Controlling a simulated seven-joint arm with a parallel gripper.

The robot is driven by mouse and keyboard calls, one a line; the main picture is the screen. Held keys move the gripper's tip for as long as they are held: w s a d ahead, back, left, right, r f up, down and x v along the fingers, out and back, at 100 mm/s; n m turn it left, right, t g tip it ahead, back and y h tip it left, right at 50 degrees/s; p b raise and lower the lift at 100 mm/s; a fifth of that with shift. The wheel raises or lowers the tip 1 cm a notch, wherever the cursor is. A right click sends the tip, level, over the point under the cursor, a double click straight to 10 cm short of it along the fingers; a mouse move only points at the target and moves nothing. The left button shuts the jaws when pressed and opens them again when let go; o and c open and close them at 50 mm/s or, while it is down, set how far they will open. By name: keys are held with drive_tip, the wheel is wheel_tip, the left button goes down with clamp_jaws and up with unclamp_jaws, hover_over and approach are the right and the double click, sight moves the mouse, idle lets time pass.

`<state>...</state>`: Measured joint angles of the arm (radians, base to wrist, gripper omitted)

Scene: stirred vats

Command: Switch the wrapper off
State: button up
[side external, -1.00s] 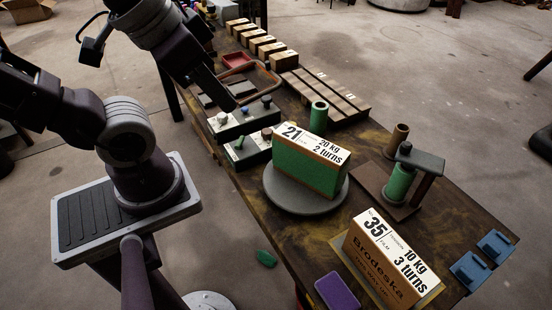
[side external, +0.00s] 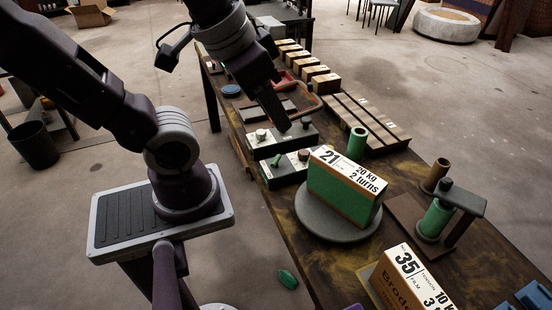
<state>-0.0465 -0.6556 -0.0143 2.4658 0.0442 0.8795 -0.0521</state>
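The wrapper's round grey turntable (side external: 338,226) carries a green-wrapped box (side external: 340,194) with a white label reading 21, 20 kg, 2 turns. Behind it are two dark control boxes with pale faces. The nearer control box (side external: 289,172) has a green lever or switch (side external: 276,160) and a round knob (side external: 303,155). The farther control box (side external: 273,150) has a pale knob (side external: 261,135) and a dark knob (side external: 307,122). My gripper (side external: 284,126) points down over the middle of the farther box and hides part of its top. I cannot tell whether it touches anything or how its fingers stand.
A green film roll (side external: 357,142) stands behind the turntable, another (side external: 435,218) on a stand at right. A box labelled 35 (side external: 404,268) sits at the table's front. Small cartons (side external: 311,73) and wooden slats (side external: 367,122) lie behind. A green object (side external: 288,279) lies on the floor.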

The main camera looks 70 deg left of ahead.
drive_tip(key=shift+o, duration=0.6)
drive_tip(key=w+a+f+n+g+y, duration=0.2)
drive_tip(key=w+a+f, duration=0.1)
drive_tip(key=w+a, duration=0.4)
drive_tip(key=shift+a+f+n+g, duration=0.2)
drive_tip(key=shift+f+n+g, duration=0.2)
drive_tip(key=n+g, duration=0.4)
drive_tip(key=n, duration=0.1)
hover_over(277, 159)
drive_tip(key=w+d, duration=0.2)
drive_tip(key=d, duration=0.1)
wheel_tip(277, 159, down, 18)
drive_tip(key=shift+h, duration=0.5)
drive_tip(key=a+f, duration=0.1)
drive_tip(key=f, duration=0.2)
drive_tip(key=s+a+f, duration=0.1)
drive_tip(key=f, duration=0.3)
drive_tip(key=a+f, duration=0.1)
drive_tip(key=f, duration=0.3)
drive_tip(key=shift+s+f, duration=0.15)
drive_tip(key=shift+s, duration=0.25)
drive_tip(key=shift+f, duration=0.3)
drive_tip(key=shift+c, duration=0.5)
clamp_jaws()
